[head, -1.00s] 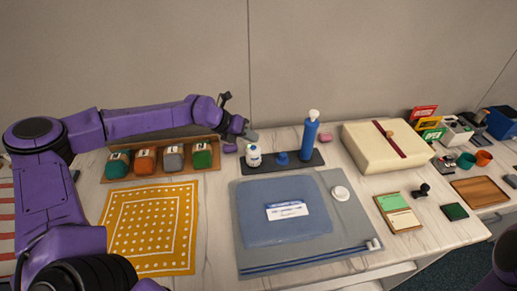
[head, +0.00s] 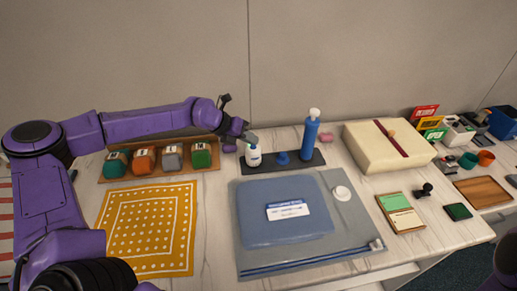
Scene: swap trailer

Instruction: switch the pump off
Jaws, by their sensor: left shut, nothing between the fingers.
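I cannot tell for sure which thing is the pump. A dark stand (head: 305,163) at the back of the table holds a tall blue cylinder with a white top (head: 311,134), a short blue knob-like piece (head: 282,158) and a small white bottle-like thing with a blue label (head: 253,157). My left gripper (head: 246,139) is shut and empty, just above and behind the white thing's grey-green top. I cannot tell whether it touches it. No switch is clear at this size. My right gripper is out of view.
A grey zip bag (head: 245,255) with a round white cap (head: 341,193) lies in front.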

